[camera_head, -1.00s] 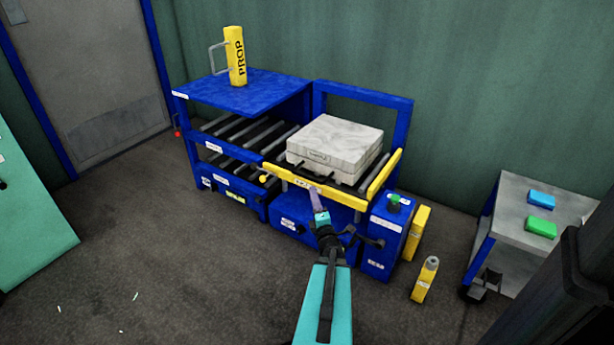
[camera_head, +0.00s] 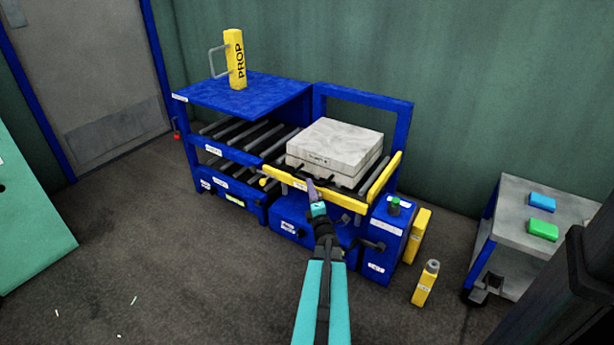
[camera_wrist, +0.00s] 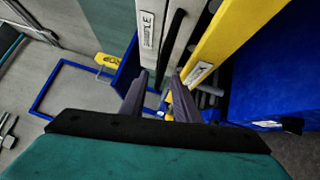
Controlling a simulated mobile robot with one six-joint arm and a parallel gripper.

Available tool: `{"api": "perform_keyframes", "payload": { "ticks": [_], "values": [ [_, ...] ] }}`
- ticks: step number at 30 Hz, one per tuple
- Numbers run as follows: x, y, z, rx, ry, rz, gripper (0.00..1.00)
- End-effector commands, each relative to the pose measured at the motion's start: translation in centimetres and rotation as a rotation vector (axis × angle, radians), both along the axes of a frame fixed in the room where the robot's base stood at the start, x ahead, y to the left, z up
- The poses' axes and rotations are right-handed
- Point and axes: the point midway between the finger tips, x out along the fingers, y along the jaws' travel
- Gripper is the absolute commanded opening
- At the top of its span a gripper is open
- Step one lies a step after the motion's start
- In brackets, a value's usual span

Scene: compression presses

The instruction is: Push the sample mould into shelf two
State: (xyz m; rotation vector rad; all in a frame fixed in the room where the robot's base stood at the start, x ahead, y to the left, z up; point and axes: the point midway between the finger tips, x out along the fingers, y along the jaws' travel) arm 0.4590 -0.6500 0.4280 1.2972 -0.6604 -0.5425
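The sample mould (camera_head: 340,140), a pale grey block, sits on the roller table behind a yellow front rail (camera_head: 310,188). In the wrist view its labelled side (camera_wrist: 149,30) and a black handle bar (camera_wrist: 172,38) show close ahead, beside the yellow rail. My gripper (camera_head: 311,186) is at the front rail, in front of the mould. In the wrist view its fingers (camera_wrist: 160,82) are apart with nothing clearly held; contact with the handle cannot be told. The blue rack to the left has an upper roller shelf (camera_head: 237,134) and a lower one (camera_head: 229,170); their labels are unreadable.
A yellow prop (camera_head: 236,60) stands on the rack's blue top (camera_head: 270,93). A blue control box (camera_head: 385,240) and a yellow bottle (camera_head: 425,283) stand right of my arm. A grey trolley (camera_head: 505,235) is further right.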

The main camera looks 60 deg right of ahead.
Motion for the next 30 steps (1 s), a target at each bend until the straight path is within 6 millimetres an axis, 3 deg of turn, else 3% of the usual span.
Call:
{"api": "perform_keyframes", "payload": {
  "ticks": [18,30],
  "values": [
    [5.0,-5.1,0.9,-0.001,0.001,0.0,0.29],
    [5.9,-5.8,1.1,0.001,0.001,0.0,0.29]
  ]
}}
